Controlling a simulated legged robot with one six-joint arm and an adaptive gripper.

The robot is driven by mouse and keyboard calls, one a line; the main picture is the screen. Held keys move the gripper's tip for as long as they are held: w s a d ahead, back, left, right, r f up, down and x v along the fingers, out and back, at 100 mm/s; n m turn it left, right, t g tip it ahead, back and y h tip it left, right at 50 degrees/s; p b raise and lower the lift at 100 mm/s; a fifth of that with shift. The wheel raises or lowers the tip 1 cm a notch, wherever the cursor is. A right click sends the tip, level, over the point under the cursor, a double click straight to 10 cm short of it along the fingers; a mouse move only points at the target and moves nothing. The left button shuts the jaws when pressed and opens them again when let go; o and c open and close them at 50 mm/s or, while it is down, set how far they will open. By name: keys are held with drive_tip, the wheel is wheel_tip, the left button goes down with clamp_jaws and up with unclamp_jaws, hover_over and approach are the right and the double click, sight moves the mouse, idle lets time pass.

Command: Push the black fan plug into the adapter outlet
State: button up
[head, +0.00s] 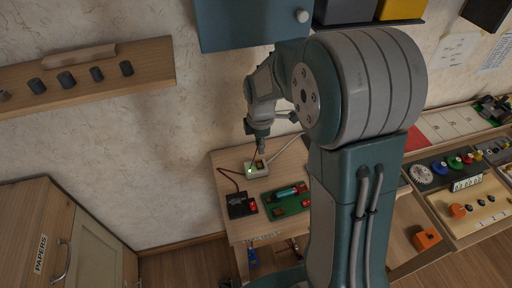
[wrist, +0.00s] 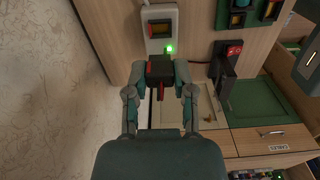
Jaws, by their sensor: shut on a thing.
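The white adapter (head: 262,172) lies on the small wooden table, with a green light lit on it. In the wrist view the adapter (wrist: 147,46) is at top centre, with a dark outlet face on it. My gripper (wrist: 160,85) is shut on the black plug (wrist: 159,70), which has red parts. The plug appears just below the adapter's green light in the wrist view. I cannot tell whether it touches the adapter. In the head view my gripper (head: 259,137) points down above the adapter; the plug is too small to make out there. A thin red cable rises near the gripper.
A black box with a red switch (head: 242,206) and a green board (head: 290,201) sit on the same table, close to the adapter. A wooden shelf with dark pegs (head: 85,75) is on the wall at left. A cabinet (head: 55,240) stands at lower left.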

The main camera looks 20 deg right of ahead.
sight(259, 165)
drive_tip(key=shift+d+f, duration=0.1)
drive_tip(key=shift+f, duration=0.3)
drive_tip(key=shift+a+f, duration=0.2)
drive_tip(key=shift+f, duration=2.15)
drive_tip(key=shift+d+f, duration=0.1)
drive_tip(key=shift+f, duration=0.8)
drive_tip(key=o, duration=0.9)
drive_tip(key=shift+c, duration=0.2)
drive_tip(key=shift+r, duration=0.1)
drive_tip(key=shift+r, duration=2.45)
